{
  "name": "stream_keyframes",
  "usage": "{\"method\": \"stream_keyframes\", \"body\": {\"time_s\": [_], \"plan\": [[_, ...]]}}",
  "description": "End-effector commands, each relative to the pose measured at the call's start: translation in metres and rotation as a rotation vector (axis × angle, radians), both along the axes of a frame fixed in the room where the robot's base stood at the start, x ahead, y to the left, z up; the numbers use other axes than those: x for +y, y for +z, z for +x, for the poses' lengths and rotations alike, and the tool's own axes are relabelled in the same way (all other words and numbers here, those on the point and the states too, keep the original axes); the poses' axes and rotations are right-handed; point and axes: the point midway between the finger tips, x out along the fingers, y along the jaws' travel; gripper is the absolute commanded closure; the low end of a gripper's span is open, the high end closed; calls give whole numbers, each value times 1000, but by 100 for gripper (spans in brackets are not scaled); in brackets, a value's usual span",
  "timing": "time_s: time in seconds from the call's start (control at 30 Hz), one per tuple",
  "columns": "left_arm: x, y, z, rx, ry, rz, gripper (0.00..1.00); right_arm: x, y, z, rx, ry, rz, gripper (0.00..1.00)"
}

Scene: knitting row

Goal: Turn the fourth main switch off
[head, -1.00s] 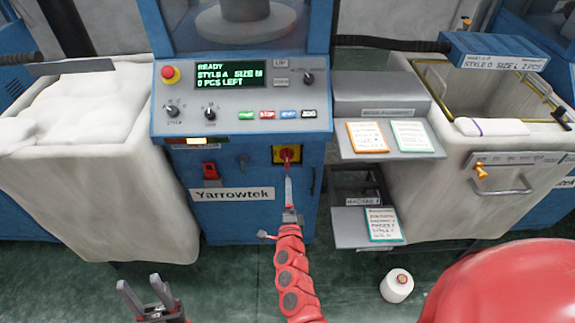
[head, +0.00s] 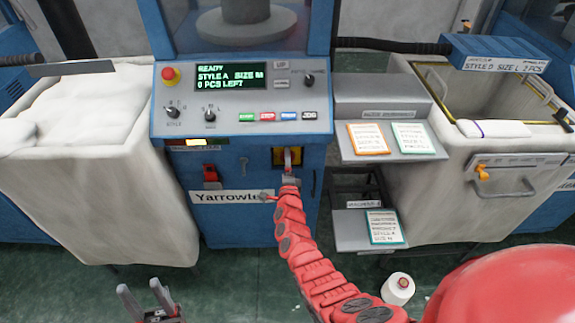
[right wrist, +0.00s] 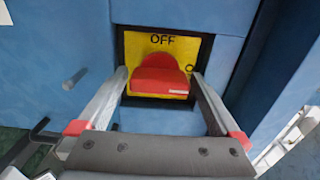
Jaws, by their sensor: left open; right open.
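The main switch is a red knob (right wrist: 160,76) on a yellow plate (right wrist: 188,50) marked OFF at the top, set in the blue machine front. My right gripper (right wrist: 160,82) is open, with one finger on each side of the knob; I cannot tell whether they touch it. My left gripper (head: 148,300) is open and empty, low at the front left, away from the machine.
The control panel (head: 240,115) above has a lit display (head: 230,76) reading READY, STYLE A, SIZE M. A small red part (head: 211,174) sits left of the switch. A shelf (head: 345,150) with cards stands right. Fabric bins stand both sides. A white cone (head: 397,289) is on the floor.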

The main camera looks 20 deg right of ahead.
Motion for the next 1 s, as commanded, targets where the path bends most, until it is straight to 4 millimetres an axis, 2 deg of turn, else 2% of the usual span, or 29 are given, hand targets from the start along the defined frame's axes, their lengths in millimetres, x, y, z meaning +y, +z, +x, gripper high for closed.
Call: {"method": "stream_keyframes", "body": {"time_s": [0.27,0.67,1.0], "plan": [[0,0,0,0,0,0,50,0,0,1,1,0,0,2],[0,0,0,0,0,0,50,0,-1,0,1,0,0,73],[0,2,0,0,0,0,50,-1,-1,0,18,-1,-51,73]]}}
